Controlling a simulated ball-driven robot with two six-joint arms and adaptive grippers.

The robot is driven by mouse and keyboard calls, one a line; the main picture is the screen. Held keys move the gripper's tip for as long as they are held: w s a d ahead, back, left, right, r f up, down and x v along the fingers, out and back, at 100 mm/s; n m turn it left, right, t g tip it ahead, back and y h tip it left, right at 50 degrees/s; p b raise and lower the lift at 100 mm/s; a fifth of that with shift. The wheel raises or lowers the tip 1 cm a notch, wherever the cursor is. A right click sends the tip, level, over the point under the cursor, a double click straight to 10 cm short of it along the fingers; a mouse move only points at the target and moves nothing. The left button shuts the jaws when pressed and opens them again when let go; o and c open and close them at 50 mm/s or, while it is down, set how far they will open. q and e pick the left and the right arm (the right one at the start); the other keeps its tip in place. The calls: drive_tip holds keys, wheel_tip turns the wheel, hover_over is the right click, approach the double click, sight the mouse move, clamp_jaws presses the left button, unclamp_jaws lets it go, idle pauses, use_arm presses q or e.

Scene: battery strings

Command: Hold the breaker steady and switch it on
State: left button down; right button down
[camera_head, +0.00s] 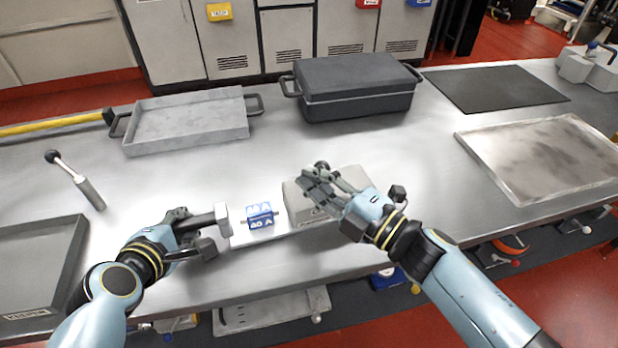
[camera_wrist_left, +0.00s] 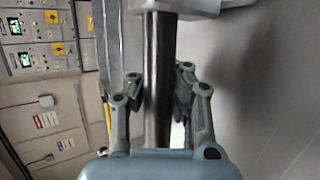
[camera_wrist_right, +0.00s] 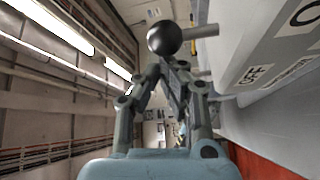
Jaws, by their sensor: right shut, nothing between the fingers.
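The breaker is a pale grey box (camera_head: 300,200) at the bench's front edge, partly hidden by my right gripper. A white strip and a blue 40 A block (camera_head: 260,217) lie at its left. My left gripper (camera_head: 196,224) is around a dark bar (camera_wrist_left: 158,85) that ends at a white block (camera_head: 223,219); its fingers appear shut on it. My right gripper (camera_wrist_right: 172,68) is shut and empty at the breaker. A lever's black ball knob (camera_wrist_right: 165,37) shows just beyond its fingertips; contact is unclear. An OFF label (camera_wrist_right: 256,74) is on the breaker.
Behind are a grey tray (camera_head: 190,122) and a dark lidded case (camera_head: 355,88). A black mat (camera_head: 493,88) and a shallow metal tray (camera_head: 540,155) lie right. A ball-ended lever tool (camera_head: 88,190) and another tray (camera_head: 35,265) are left. Bench between is clear.

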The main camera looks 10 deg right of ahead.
sight(328, 164)
use_arm(q)
drive_tip(key=shift+r, duration=0.1)
use_arm(e)
drive_tip(key=d, duration=0.4)
drive_tip(key=shift+w+d+f, duration=0.1)
drive_tip(key=shift+w+d, duration=0.15)
drive_tip(key=shift+d, duration=0.15)
drive_tip(key=shift+a, duration=0.15)
drive_tip(key=shift+s+a, duration=0.15)
drive_tip(key=shift+a, duration=0.2)
drive_tip(key=a, duration=0.3)
drive_tip(key=shift+s+r, duration=0.4)
drive_tip(key=v, duration=1)
use_arm(q)
drive_tip(key=c, duration=1.3)
unclamp_jaws()
